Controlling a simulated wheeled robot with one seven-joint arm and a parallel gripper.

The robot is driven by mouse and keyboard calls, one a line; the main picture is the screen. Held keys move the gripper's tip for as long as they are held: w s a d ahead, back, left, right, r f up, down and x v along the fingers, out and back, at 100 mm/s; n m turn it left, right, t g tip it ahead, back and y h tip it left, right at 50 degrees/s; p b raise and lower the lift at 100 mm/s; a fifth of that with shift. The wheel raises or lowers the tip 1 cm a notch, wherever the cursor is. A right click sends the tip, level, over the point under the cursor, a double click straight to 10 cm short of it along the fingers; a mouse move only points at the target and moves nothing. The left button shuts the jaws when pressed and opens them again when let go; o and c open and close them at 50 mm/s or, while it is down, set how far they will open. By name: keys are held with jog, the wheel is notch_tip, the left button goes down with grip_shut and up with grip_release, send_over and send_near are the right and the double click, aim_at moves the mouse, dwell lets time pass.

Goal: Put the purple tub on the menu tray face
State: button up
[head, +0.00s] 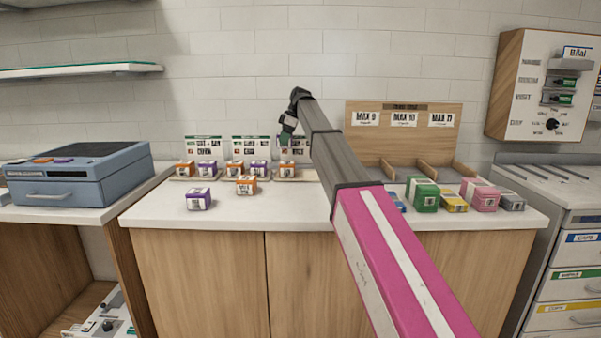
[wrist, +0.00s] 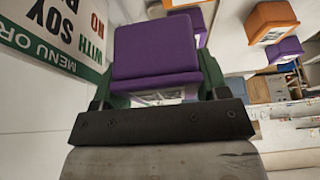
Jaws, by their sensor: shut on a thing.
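My gripper (head: 286,136) hangs at the end of my arm, in front of the right-hand menu card. In the wrist view its green fingers are shut on a purple tub (wrist: 157,50); I cannot make that tub out in the head view. Three menu trays stand in a row, left (head: 174,179), middle and right (head: 311,178), each with a card behind. A card reading "MENU", "SOY" and "NO" (wrist: 62,38) is close to the held tub. An orange tub (head: 285,169) is on the right tray. My arm hides part of that area.
Orange and purple tubs stand on the left and middle trays. A loose purple tub (head: 198,199) and a loose orange tub (head: 246,185) stand in front. A wooden rack (head: 401,145) and several coloured boxes are at the right. The counter front left of my arm is largely clear.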

jog(key=shift+d+f, duration=0.25)
jog(key=shift+d, duration=0.1)
jog(key=s+d+f, duration=0.1)
jog(key=d+f, duration=0.1)
jog(key=d, duration=0.1)
jog(key=s+d+f, duration=0.1)
jog(key=d+f, duration=0.1)
jog(key=d, duration=0.1)
jog(key=s+d+f, duration=0.2)
jog(key=d, duration=0.2)
jog(key=shift+f, duration=2.25)
jog(key=o, duration=1.1)
jog(key=shift+f, duration=0.1)
